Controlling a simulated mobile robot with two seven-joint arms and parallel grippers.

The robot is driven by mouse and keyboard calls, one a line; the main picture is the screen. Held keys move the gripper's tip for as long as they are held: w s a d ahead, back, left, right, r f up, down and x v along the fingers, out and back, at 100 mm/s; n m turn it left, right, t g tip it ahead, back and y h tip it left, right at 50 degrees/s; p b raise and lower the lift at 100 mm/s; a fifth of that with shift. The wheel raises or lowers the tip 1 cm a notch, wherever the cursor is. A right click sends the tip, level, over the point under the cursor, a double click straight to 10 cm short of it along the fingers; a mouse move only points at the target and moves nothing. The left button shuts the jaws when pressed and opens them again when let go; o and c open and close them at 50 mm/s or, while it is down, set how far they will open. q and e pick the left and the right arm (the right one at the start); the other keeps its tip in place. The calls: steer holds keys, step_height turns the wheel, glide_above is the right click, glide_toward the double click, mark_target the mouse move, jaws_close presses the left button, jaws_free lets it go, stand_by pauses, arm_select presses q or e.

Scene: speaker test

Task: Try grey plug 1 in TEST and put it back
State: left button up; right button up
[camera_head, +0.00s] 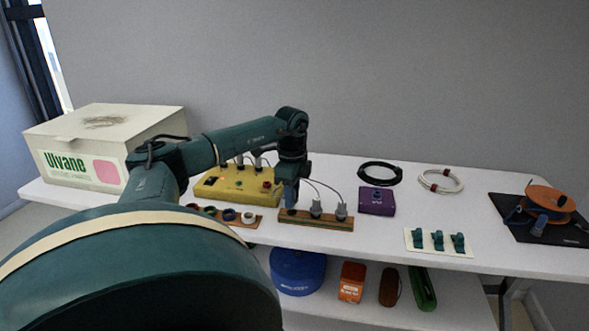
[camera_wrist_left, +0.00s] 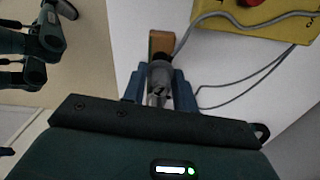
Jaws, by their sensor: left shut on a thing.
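My left gripper (camera_head: 290,205) is over the left end of a wooden rack (camera_head: 318,222). It is shut on a grey plug (camera_wrist_left: 159,79), which shows between the fingers in the left wrist view. The rack's end (camera_wrist_left: 161,42) lies just beyond that plug; I cannot tell whether the plug is seated in it. Two other grey plugs, a middle one (camera_head: 316,208) and a right one (camera_head: 341,211), stand upright in the rack with cables. A yellow box (camera_head: 222,190) with several plugs and a red button stands behind. No TEST label is readable. My right gripper is not seen.
A purple box (camera_head: 377,203) is right of the rack. A strip with coloured rings (camera_head: 228,213) is left of it. A black cable coil (camera_head: 380,173), a white coil (camera_head: 440,181), a card with green clips (camera_head: 437,241) and an orange reel (camera_head: 545,197) lie further right.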

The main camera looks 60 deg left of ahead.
arm_select(q)
steer(key=shift+f, duration=0.2)
stand_by(0.6)
steer(key=shift+p, duration=1.05)
stand_by(0.4)
steer(key=shift+f+b, duration=0.4)
steer(key=shift+f, duration=0.5)
stand_by(0.4)
steer(key=o, duration=1.2)
steer(key=shift+c, duration=0.2)
